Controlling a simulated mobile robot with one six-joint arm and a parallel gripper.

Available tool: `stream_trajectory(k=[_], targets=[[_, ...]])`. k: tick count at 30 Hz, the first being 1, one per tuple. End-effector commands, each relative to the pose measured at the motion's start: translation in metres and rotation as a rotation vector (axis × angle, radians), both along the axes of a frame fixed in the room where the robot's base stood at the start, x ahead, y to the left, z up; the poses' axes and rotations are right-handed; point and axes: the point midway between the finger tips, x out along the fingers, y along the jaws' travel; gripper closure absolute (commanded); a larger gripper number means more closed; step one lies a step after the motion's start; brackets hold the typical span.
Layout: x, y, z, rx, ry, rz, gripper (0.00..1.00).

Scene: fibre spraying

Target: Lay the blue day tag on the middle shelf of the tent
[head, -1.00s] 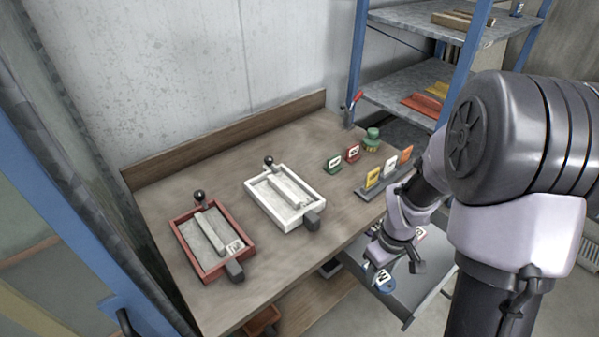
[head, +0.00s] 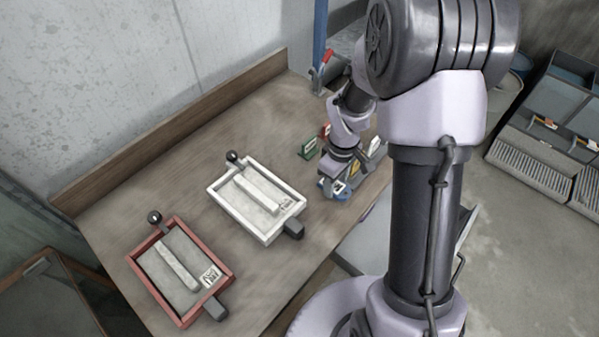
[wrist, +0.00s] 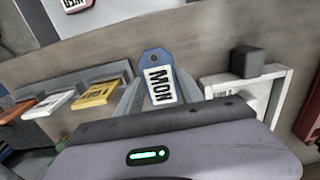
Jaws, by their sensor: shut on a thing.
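The blue day tag (wrist: 152,58) has a white label that reads MON and a hole in its blue end. My gripper (wrist: 158,92) is shut on it, with one finger on each side. In the head view my gripper (head: 337,186) holds the blue tag (head: 327,189) over the worktable, right of the white tray and close to the tag holder. I cannot tell how high it is above the table. The tent's middle shelf cannot be made out in the current views.
A white tray (head: 221,199) and a red tray (head: 147,277) sit on the worktable (head: 130,205). A yellow tag (wrist: 97,94) stands in a grey holder. Bins stand far right.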

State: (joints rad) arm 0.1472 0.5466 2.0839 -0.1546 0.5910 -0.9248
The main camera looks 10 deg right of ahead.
Motion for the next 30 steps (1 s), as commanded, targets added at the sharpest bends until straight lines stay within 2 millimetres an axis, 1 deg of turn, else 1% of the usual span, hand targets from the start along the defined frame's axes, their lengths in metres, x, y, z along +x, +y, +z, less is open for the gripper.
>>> stream_trajectory(k=[1, 3, 6, 9, 12, 14, 16, 18, 23, 28, 29, 30], targets=[[0.013, 0.009, -0.004, 0.000, -0.001, 0.004, 0.94], [0.030, 0.022, -0.006, 0.000, -0.001, 0.004, 0.94], [0.050, 0.037, -0.008, 0.000, -0.001, 0.003, 0.94], [0.063, 0.046, -0.008, 0.000, -0.001, 0.000, 0.94], [0.067, 0.049, -0.013, 0.000, 0.000, 0.000, 0.94], [0.067, 0.049, -0.023, 0.000, 0.001, -0.001, 0.94], [0.067, 0.049, -0.038, 0.000, 0.002, 0.000, 0.94], [0.067, 0.049, -0.046, 0.000, 0.001, 0.000, 0.94], [0.067, 0.049, -0.043, 0.000, 0.000, -0.001, 0.94], [0.067, 0.049, -0.048, 0.000, 0.000, 0.000, 0.94], [0.067, 0.049, -0.047, 0.000, 0.000, -0.001, 0.50], [0.067, 0.049, -0.046, 0.000, 0.000, -0.001, 0.42]])
